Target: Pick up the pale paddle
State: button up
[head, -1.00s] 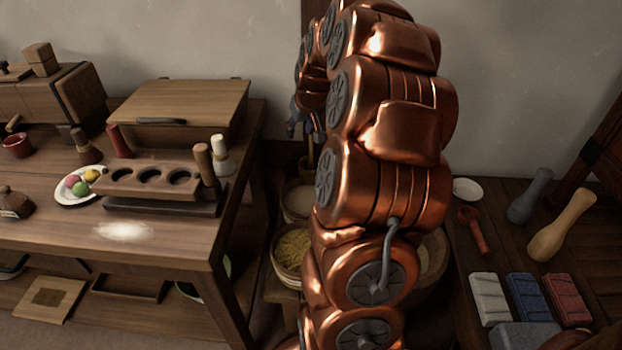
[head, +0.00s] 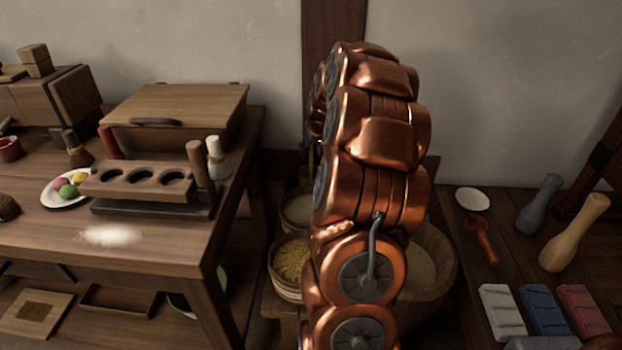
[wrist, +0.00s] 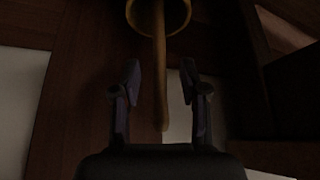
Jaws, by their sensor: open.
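A pale wooden shaft (wrist: 160,85), which looks like the pale paddle, runs down the middle of the wrist view. Its upper part crosses a tan ring or rim (wrist: 186,22); I cannot tell whether that is part of it or a vessel. My gripper (wrist: 160,66) is open, with one finger on each side of the shaft. I see no clear contact with either finger. In the head view my copper arm hides most of this spot.
A wooden table (head: 175,240) stands at left with a block with holes (head: 135,182). Tubs sit low around my arm, one with yellow contents (head: 292,262). A right-hand table holds a red scoop (head: 480,238), a tan bottle-shaped piece (head: 575,235) and coloured blocks.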

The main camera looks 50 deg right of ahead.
jog(key=shift+x, duration=0.85)
grip_shut()
